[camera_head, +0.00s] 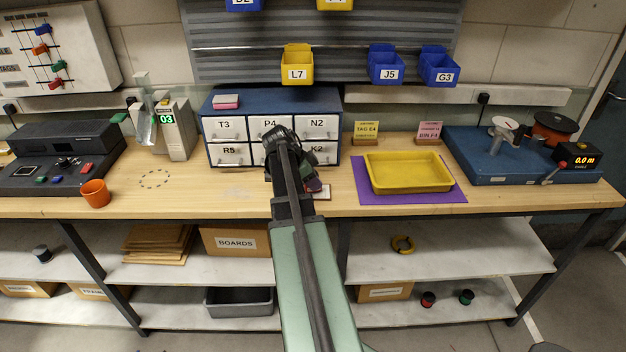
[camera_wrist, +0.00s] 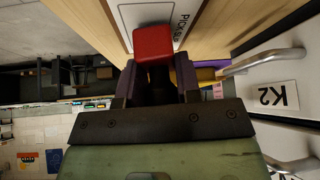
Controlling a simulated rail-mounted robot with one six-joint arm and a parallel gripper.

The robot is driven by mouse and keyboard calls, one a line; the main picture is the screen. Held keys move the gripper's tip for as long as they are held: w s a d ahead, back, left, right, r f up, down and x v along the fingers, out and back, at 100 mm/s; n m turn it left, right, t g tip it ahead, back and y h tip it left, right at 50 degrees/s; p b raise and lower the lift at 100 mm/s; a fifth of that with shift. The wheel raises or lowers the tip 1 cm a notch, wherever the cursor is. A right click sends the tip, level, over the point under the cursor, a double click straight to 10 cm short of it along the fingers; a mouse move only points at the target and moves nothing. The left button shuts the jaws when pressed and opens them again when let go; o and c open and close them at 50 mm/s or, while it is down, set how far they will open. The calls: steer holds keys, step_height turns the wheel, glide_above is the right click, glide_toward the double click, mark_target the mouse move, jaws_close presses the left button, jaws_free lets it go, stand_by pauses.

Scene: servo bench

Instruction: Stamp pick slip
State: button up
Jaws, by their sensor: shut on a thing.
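The pick slip (camera_wrist: 190,14) is a white sheet lettered "PICK", partly hidden behind the held stamp in the wrist view. In the head view, a small white edge of it (camera_head: 323,194) shows on the bench in front of the drawer cabinet. My gripper (camera_wrist: 155,85) is shut on the stamp, which has a red block (camera_wrist: 153,43) and a dark part between the fingers. The red block overlaps the slip in the wrist view; I cannot tell whether they touch. In the head view, my arm largely hides my gripper (camera_head: 311,184) and the stamp.
The drawer cabinet (camera_head: 240,137) stands close behind my gripper, its K2 handle (camera_wrist: 262,62) near it. A yellow tray (camera_head: 410,185) on a purple mat (camera_head: 455,195) is to the right. An orange cup (camera_head: 95,193) stands left.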

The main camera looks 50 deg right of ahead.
steer(key=shift+f+b, duration=0.35)
steer(key=shift+f, duration=0.05)
stand_by(1.0)
step_height(320, 180, up, 7)
steer(key=p, duration=0.7)
steer(key=shift+r, duration=0.15)
